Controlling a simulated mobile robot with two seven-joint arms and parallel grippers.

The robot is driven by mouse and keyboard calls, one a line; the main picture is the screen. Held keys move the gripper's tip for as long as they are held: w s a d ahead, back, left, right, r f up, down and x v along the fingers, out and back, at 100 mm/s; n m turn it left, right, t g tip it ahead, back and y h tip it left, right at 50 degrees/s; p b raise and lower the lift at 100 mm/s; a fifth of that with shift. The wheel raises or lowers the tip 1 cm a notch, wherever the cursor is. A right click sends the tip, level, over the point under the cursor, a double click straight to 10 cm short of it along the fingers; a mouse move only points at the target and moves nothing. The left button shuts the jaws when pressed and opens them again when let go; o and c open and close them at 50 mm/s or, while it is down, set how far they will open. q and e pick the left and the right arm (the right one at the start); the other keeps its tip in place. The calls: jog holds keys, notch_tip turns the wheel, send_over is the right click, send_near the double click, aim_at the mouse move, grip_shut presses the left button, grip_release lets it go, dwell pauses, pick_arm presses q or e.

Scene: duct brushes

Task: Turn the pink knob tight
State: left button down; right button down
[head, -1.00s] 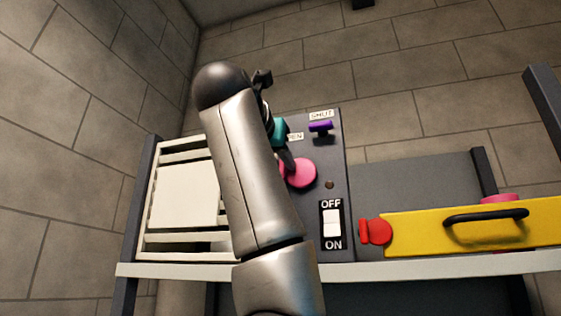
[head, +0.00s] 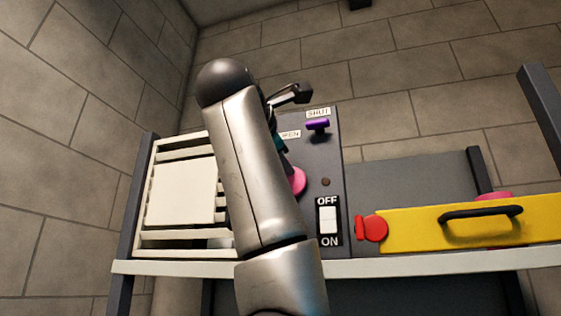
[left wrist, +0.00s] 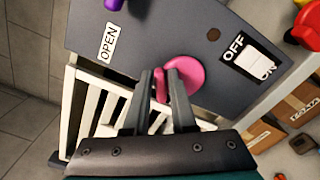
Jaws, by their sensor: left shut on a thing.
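The pink knob (head: 298,181) sits on the dark grey panel (head: 334,160), partly hidden behind my left arm in the head view. In the left wrist view the round pink knob (left wrist: 192,68) shows between and behind the fingers of my left gripper (left wrist: 163,76). The two fingers are shut on its raised pink part, one on each side. In the head view only a bit of the gripper shows past my arm. How far the knob is turned cannot be read. My right gripper is not in view.
Above the knob is a purple handle (head: 317,124) by OPEN and SHUT labels. A white OFF/ON switch (head: 328,220) is below right. A slatted cream vent (head: 183,192) stands left. A yellow bar (head: 450,225) with a black handle and a red latch (head: 373,228) lies right.

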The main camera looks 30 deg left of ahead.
pick_arm(q)
jog(key=m+b, duration=0.1)
jog(key=m, duration=0.7)
jog(key=f+m+b, duration=0.1)
jog(key=m+b, duration=0.1)
jog(key=m, duration=0.6)
jog(key=a+f+m+b, duration=0.1)
jog(key=m, duration=0.7)
jog(key=shift+m, duration=0.4)
jog(key=c, duration=0.9)
grip_release()
jog(key=shift+s+r, duration=0.1)
jog(key=shift+s, duration=0.05)
jog(key=shift+o, duration=0.2)
jog(key=b+v, duration=0.6)
jog(key=v, duration=0.9)
